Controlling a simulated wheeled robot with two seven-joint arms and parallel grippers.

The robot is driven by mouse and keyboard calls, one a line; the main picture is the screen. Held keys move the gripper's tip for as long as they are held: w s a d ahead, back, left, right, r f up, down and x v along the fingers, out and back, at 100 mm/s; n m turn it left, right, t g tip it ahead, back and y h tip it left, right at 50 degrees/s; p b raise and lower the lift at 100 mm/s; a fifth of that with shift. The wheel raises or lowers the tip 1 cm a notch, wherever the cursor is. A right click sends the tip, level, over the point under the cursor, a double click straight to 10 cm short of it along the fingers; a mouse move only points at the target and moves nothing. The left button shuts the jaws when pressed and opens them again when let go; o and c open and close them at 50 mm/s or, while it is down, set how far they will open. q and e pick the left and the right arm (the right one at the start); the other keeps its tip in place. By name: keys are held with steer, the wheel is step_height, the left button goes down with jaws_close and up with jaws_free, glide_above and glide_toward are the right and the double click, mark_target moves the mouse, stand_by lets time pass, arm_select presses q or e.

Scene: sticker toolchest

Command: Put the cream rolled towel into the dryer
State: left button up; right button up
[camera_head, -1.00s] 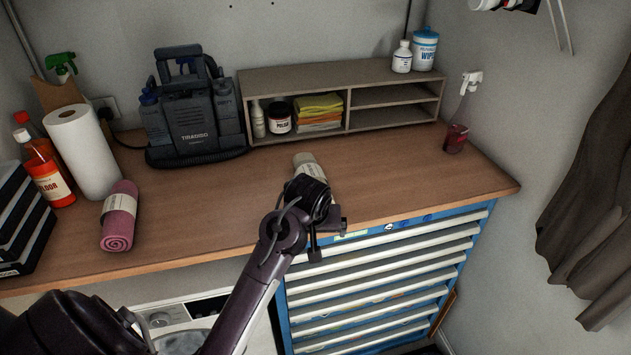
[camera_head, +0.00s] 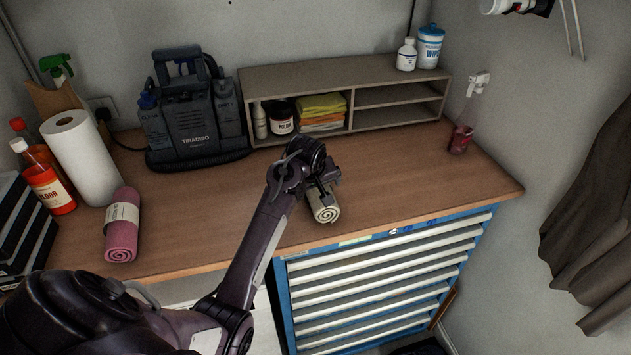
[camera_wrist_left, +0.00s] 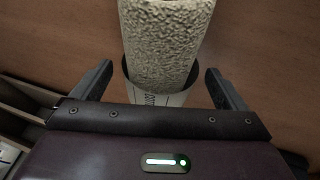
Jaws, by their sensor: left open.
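The cream rolled towel (camera_head: 325,208) lies on the wooden worktop near its front edge, its spiral end facing forward. My left gripper (camera_head: 325,187) is over the towel and partly hides it. In the left wrist view the towel (camera_wrist_left: 166,45) with its paper band lies between the two spread fingers of my left gripper (camera_wrist_left: 160,88), with a gap on each side. The dryer's white front shows only in part below the worktop, mostly hidden behind my left arm. My right gripper is out of view.
A pink rolled towel (camera_head: 121,226) lies at the left, near a paper towel roll (camera_head: 84,158) and a red bottle (camera_head: 48,184). A grey machine (camera_head: 193,118) and a shelf (camera_head: 398,92) stand at the back. The blue drawer chest (camera_head: 385,285) is under the worktop.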

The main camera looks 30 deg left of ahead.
arm_select(q)
steer(key=shift+a+x, duration=0.25)
steer(key=shift+x, duration=0.85)
steer(key=shift+s+d+r, duration=0.1)
steer(key=shift+d+r, duration=0.15)
steer(key=shift+r, duration=0.05)
steer(key=shift+c, duration=1.9)
steer(key=shift+a, duration=0.1)
steer(key=c, duration=0.7)
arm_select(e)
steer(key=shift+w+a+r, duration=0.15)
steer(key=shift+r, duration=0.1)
arm_select(q)
steer(key=shift+c, duration=0.2)
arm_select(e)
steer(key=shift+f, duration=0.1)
arm_select(q)
steer(key=shift+r, duration=0.3)
step_height(320, 180, up, 19)
steer(key=b, duration=0.6)
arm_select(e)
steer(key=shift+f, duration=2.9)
